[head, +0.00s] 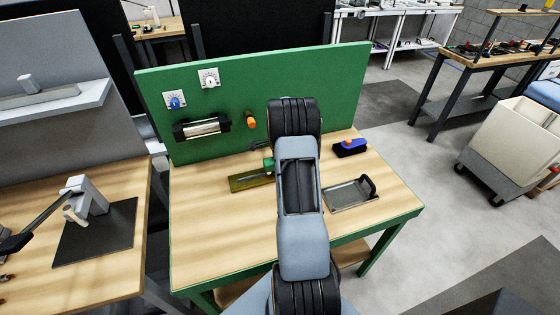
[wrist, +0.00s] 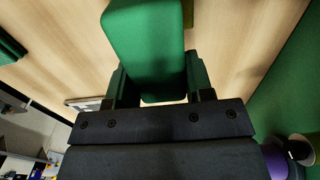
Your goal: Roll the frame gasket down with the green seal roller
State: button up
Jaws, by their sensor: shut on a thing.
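My gripper (wrist: 155,88) is shut on a green, rounded block-like thing (wrist: 147,40), which I take to be the green seal roller. It fills the space between the two fingers. In the head view a small green part (head: 268,163) shows beside my arm, at the right end of a flat olive-yellow plate (head: 248,182) on the bench. My arm hides the gripper in that view. A sliver of olive shows beside the green thing in the wrist view. The frame gasket cannot be made out clearly, nor can I tell whether the roller touches anything.
The wooden bench (head: 225,235) has a green back panel (head: 325,85) with two dials and a black-ended metal cylinder (head: 201,128). An orange knob (head: 251,120) is near it. Right of my arm are a blue-and-black block (head: 350,148) and a metal tray (head: 348,196). The front left is clear.

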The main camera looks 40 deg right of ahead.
aim_at(268, 161)
jog(key=shift+f, duration=0.25)
jog(key=shift+f+b, duration=0.6)
jog(key=shift+b, duration=0.1)
jog(key=shift+r, duration=0.1)
jog(key=shift+a, duration=0.1)
dwell(0.7)
jog(key=shift+w+a, duration=0.3)
jog(key=shift+a, duration=0.35)
jog(key=shift+w+a, duration=0.25)
jog(key=shift+a, duration=0.45)
jog(key=shift+w+a, duration=0.3)
jog(key=shift+a, duration=0.35)
jog(key=shift+w+a, duration=0.1)
jog(key=shift+a, duration=0.05)
jog(key=shift+w+a+b, duration=0.1)
jog(key=shift+w+a, duration=0.15)
jog(key=shift+a, duration=0.4)
jog(key=shift+w+a+b, duration=0.15)
jog(key=shift+w+a, duration=0.15)
jog(key=shift+a, duration=0.3)
jog(key=shift+w+a+b, duration=0.1)
jog(key=shift+w+a, duration=0.15)
jog(key=shift+a, duration=0.4)
jog(key=shift+a, duration=0.1)
jog(key=shift+w+a, duration=0.3)
jog(key=shift+a, duration=0.35)
jog(key=shift+w+a, duration=0.25)
jog(key=shift+a, duration=0.45)
jog(key=shift+w+a, duration=0.3)
jog(key=shift+a, duration=0.35)
